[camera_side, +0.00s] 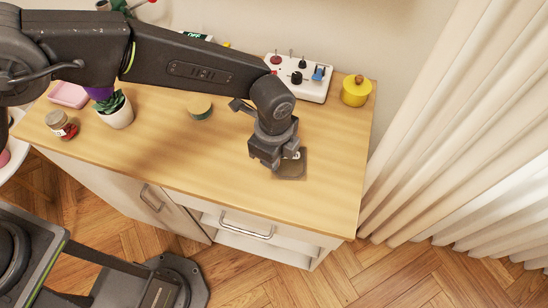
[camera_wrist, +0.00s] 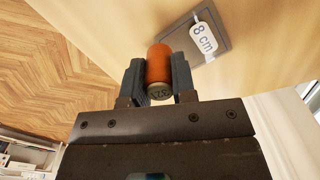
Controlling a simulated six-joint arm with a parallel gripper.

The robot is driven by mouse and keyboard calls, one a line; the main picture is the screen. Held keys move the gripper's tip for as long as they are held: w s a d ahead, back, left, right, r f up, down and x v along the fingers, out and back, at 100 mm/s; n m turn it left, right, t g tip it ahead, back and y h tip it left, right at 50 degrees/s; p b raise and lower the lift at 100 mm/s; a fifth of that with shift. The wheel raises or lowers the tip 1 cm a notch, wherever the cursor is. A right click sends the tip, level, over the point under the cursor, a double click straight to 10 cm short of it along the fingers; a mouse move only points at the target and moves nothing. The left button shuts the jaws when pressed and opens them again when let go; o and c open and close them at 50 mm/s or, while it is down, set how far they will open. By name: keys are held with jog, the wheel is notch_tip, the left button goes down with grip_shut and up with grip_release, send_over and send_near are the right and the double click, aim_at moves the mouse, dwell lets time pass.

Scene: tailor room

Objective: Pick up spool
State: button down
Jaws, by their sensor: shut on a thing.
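An orange spool (camera_wrist: 158,65) with a grey marked end is between the two fingers of my gripper (camera_wrist: 158,82) in the wrist view, and the fingers are shut on it. In the side view my gripper (camera_side: 272,163) points down over the right part of the wooden tabletop, and the spool is hidden there behind the fingers. I cannot tell whether the spool touches the tabletop.
A dark square plate (camera_side: 291,170) with a white "8 cm" tag (camera_wrist: 204,40) lies just beside my gripper. A white control box (camera_side: 300,85) and a yellow pot (camera_side: 356,91) stand at the back. A round tin (camera_side: 200,107), a jar (camera_side: 61,125) and a potted plant (camera_side: 116,112) stand left.

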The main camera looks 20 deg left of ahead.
jog(key=w+a+r+m, duration=0.4)
jog(key=w+a+r, duration=0.2)
jog(key=a+r, duration=0.4)
jog(key=shift+m, duration=0.3)
jog(key=s+d+f, duration=0.1)
jog(key=d+f, duration=0.1)
jog(key=d, duration=0.1)
jog(key=s+d+f, duration=0.1)
jog(key=d+f, duration=0.2)
jog(key=s+d+f, duration=0.1)
jog(key=d+f, duration=0.2)
jog(key=d, duration=0.1)
jog(key=shift+f, duration=2.2)
jog(key=shift+f, duration=0.1)
jog(key=c, duration=0.9)
grip_release()
jog(key=shift+c, duration=0.2)
notch_tip(320, 180, up, 12)
